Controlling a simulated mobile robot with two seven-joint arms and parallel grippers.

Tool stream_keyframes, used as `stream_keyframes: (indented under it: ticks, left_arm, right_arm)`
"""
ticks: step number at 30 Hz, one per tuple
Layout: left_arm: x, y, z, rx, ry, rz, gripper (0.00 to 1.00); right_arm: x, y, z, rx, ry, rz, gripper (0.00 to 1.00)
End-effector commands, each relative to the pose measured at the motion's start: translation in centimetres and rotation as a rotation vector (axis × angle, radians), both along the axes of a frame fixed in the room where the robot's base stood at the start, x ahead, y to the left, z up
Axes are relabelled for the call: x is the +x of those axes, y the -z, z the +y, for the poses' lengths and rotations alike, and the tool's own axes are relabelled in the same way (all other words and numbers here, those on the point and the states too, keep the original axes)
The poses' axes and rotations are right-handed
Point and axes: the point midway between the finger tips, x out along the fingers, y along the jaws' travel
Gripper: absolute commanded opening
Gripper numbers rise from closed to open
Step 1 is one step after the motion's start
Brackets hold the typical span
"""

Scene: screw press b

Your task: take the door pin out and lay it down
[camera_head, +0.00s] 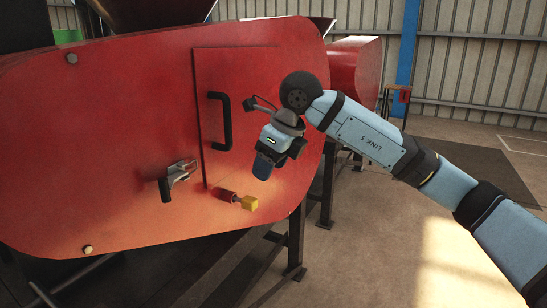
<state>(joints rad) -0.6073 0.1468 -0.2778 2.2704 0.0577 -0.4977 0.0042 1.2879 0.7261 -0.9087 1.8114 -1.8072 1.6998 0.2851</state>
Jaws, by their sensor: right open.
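The door pin seems to be the part with a yellow block-shaped head (249,203) and a short red shank or collar. It sticks out of the red press housing near the lower edge of the door panel (240,75). My right gripper (262,167) is above and slightly right of the yellow head, apart from it in the picture. Its jaws are open and point down toward the press, and I see nothing held in them. The wrist partly hides the fingers. My left gripper is out of view.
A black door handle (222,120) stands out left of my gripper. A toggle latch (177,180) sits at lower left, and another latch (261,103) lies close to my wrist. Dark frame legs (297,240) stand below. The concrete floor at right is open.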

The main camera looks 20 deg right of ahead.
Motion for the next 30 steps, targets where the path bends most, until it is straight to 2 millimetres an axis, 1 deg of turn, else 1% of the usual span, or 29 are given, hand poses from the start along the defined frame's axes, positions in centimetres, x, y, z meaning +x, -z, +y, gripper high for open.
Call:
stream_keyframes:
  ticks: [1, 6, 12, 15, 21, 29, 30]
  left_arm:
    - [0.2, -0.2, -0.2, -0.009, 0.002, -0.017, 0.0]
    - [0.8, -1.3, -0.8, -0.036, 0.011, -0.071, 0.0]
    - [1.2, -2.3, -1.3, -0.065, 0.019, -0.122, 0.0]
    - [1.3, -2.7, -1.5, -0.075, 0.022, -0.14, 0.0]
    - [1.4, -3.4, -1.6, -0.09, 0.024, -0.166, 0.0]
    - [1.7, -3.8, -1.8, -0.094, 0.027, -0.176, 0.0]
    - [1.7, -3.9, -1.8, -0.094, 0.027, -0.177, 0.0]
  right_arm:
    - [0.3, 1.3, 0.3, 0.001, 0.0, 0.004, 0.58]
    - [1.3, 4.5, 1.2, 0.001, -0.002, 0.004, 0.58]
    - [2.4, 7.7, 2.0, 0.003, -0.001, 0.003, 0.58]
    - [2.8, 8.8, 2.3, 0.003, -0.002, 0.001, 0.58]
    - [3.2, 9.8, 2.5, 0.002, -0.002, 0.001, 0.58]
    - [3.2, 9.9, 2.6, 0.002, -0.002, 0.001, 0.58]
    - [3.2, 9.9, 2.6, 0.002, -0.002, 0.001, 0.54]
